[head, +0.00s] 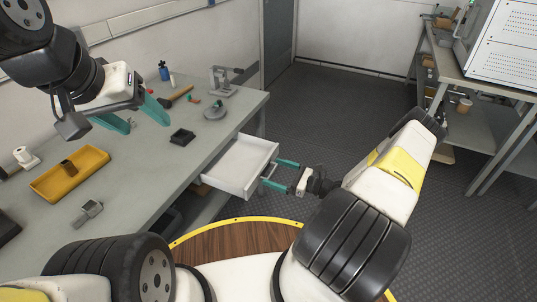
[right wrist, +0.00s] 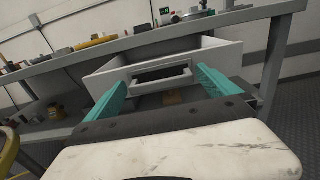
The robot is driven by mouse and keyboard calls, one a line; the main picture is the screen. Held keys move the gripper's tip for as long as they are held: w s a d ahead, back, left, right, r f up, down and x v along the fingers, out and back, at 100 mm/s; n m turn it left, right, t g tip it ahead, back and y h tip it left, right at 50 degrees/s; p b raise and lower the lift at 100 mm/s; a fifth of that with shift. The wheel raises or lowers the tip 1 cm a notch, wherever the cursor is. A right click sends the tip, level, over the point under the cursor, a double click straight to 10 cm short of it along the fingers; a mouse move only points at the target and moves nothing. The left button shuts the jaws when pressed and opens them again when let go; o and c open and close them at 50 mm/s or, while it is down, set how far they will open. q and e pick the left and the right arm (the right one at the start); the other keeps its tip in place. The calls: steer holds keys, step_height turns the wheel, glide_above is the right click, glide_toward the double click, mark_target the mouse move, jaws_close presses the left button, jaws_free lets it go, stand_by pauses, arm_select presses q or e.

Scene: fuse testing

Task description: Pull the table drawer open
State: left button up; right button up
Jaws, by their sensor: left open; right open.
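The table drawer (head: 241,166) is white and stands pulled out from under the grey table (head: 150,170), so its empty inside shows. My left gripper (head: 140,116) is open and empty above the table.
On the table are a yellow tray (head: 70,172) with a dark item, a small grey device (head: 88,211), a black block (head: 182,136), a hammer (head: 176,97) and a round grey stand (head: 214,112). A shelf bench (head: 470,85) stands at right. The floor between is clear.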

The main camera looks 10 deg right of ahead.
steer(key=v, duration=0.7)
steer(key=shift+d, duration=0.25)
steer(key=shift+s+r, duration=0.1)
steer(key=shift+s, duration=0.05)
steer(key=s+a+r+n+g+h, duration=0.1)
steer(key=a+r+n+g+h, duration=0.1)
steer(key=r+n+g, duration=0.45)
steer(key=s+a+r+n+g+h, duration=0.1)
steer(key=s+a+r+n, duration=0.2)
steer(key=r, duration=0.6)
steer(key=a+r+n+g+h, duration=0.2)
steer(key=r+n+g, duration=0.1)
steer(key=r+n, duration=0.4)
steer(key=s+r+n+t+h, duration=0.3)
steer(key=s+r, duration=0.4)
steer(key=r, duration=0.3)
steer(key=s+a+r+n+t+h, duration=0.1)
steer(key=s+r+n+t+h, duration=0.2)
steer(key=s+r+n, duration=0.3)
step_height(320, 180, up, 5)
steer(key=shift+s+a+r+h, duration=0.1)
steer(key=shift+s+a+h, duration=0.15)
steer(key=shift+s+h, duration=0.7)
steer(key=shift+s+a+n+y, duration=0.1)
steer(key=shift+s+n+y, duration=0.15)
steer(key=shift+y, duration=0.1)
